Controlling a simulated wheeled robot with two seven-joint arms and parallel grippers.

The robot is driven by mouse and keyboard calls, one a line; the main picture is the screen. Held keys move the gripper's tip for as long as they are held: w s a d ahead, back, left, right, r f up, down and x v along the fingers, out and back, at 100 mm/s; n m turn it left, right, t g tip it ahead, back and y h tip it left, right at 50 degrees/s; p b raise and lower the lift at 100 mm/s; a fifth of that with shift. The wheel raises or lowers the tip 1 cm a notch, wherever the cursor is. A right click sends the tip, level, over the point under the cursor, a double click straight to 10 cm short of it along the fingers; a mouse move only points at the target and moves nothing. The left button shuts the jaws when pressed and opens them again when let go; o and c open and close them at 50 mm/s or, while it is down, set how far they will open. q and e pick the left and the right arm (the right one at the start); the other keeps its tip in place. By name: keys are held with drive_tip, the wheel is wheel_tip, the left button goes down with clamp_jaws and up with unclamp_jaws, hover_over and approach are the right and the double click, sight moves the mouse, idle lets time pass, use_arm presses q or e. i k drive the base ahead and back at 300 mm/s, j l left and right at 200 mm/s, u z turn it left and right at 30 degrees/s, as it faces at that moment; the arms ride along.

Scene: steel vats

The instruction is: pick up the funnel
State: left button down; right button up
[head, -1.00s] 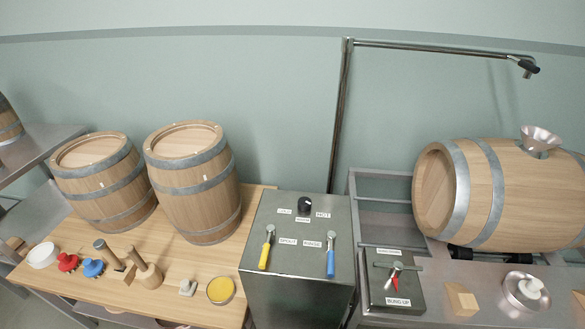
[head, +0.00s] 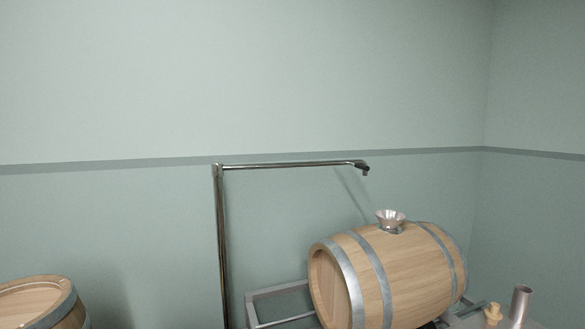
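The funnel (head: 391,218) is a small metal cone with its wide mouth up. It sits upright on top of a wooden barrel (head: 412,272) that lies on its side, right of the middle of the head view. The lower end of the funnel is hidden, and I cannot tell how deep it goes into the barrel. Neither of my grippers is in the head view.
A metal pipe frame (head: 290,166) rises left of the barrel and reaches over to a dark spout near the funnel. A grey metal frame (head: 277,289) is under the barrel. Another barrel top (head: 30,300) shows lower left. A metal cylinder (head: 521,304) stands lower right.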

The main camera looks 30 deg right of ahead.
sight(389, 229)
drive_tip(key=z, duration=1.55)
